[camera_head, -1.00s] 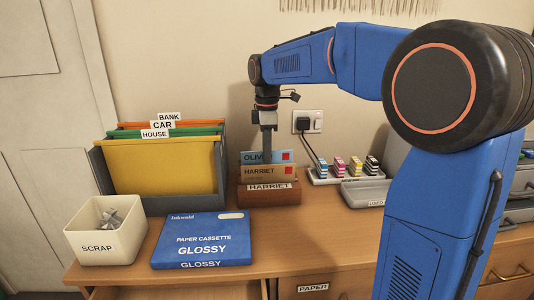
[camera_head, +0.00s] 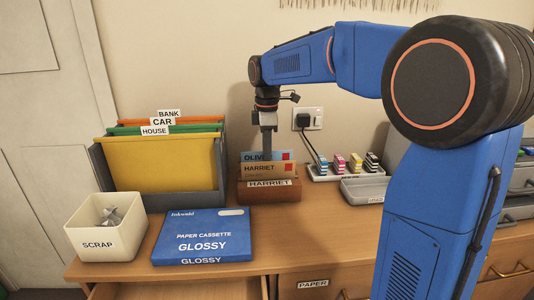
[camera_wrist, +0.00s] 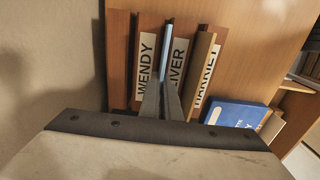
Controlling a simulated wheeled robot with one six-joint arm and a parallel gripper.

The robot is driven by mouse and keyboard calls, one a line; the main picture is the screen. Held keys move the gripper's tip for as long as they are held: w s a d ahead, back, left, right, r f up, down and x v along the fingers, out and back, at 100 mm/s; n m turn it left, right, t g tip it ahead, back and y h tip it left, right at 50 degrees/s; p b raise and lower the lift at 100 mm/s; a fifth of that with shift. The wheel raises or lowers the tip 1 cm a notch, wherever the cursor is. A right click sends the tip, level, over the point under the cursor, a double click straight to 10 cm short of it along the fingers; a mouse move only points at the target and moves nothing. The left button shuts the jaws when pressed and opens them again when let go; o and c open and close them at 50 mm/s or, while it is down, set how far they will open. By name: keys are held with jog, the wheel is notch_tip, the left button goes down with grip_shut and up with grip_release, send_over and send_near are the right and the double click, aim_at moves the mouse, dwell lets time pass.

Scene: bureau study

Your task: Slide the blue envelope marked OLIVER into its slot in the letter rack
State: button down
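The blue envelope marked OLIVER (camera_head: 255,156) stands upright in the brown letter rack (camera_head: 268,194), behind the tan HARRIET envelope (camera_head: 262,169). In the wrist view the blue envelope (camera_wrist: 166,45) shows edge-on between the WENDY label (camera_wrist: 147,62) and the partly covered OLIVER label (camera_wrist: 178,62). My gripper (camera_head: 267,152) points down at the envelope. In the wrist view its fingers (camera_wrist: 162,92) lie on both sides of the envelope and appear closed on it. The envelope's lower part is hidden in the rack.
A file box (camera_head: 156,165) with hanging folders stands left of the rack. A blue paper cassette box (camera_head: 203,239) and a white scrap bin (camera_head: 104,228) are in front. Ink cartridges (camera_head: 341,165) and a grey tray (camera_head: 365,191) are to the right. An open drawer lies below.

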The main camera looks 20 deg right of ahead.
jog(key=shift+f, duration=0.1)
jog(key=c, duration=1.9)
grip_release()
notch_tip(320, 180, up, 17)
jog(key=shift+r, duration=0.2)
